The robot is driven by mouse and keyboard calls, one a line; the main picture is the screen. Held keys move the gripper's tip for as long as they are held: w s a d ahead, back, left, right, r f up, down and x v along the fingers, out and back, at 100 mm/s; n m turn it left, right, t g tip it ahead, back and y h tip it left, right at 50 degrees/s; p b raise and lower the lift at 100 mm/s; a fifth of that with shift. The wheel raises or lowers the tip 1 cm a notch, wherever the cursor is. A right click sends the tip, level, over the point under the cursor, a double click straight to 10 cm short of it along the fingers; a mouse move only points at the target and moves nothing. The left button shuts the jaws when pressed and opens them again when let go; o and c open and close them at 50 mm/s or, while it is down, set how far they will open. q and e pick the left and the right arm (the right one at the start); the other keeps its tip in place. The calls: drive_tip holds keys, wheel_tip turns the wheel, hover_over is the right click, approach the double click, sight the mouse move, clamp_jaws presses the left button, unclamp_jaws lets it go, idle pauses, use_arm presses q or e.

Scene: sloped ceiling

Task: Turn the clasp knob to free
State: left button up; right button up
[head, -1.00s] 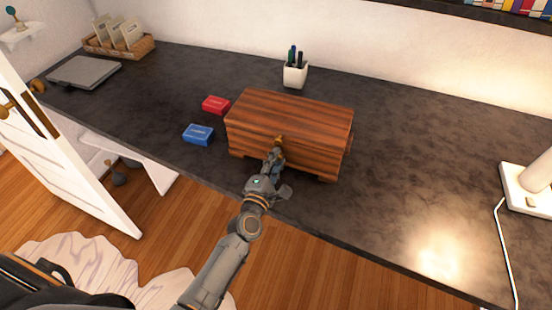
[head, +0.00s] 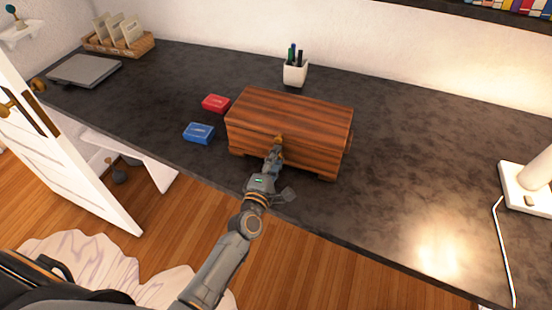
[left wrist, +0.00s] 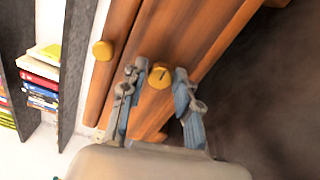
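A closed brown wooden box (head: 290,112) stands on the dark desk. The round yellow clasp knob (left wrist: 160,76) is on its front face. In the left wrist view, the two fingertips of my left gripper (left wrist: 160,80) lie on either side of the knob. In the head view my left gripper (head: 276,152) is at the box's front and mostly hides the knob. A second yellow knob (left wrist: 103,50) shows on the wood further left in the left wrist view. My right gripper is not in view.
A red box (head: 216,103) and a blue box (head: 198,133) lie left of the wooden box. A pen cup (head: 295,74) stands behind it. The desk (head: 420,170) is clear to the right, up to a white lamp (head: 527,188).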

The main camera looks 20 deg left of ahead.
use_arm(q)
drive_tip(key=shift+o, duration=0.8)
drive_tip(key=shift+s, duration=0.2)
drive_tip(key=s, duration=1.1)
drive_tip(key=shift+s+a, duration=0.2)
drive_tip(key=shift+s, duration=0.1)
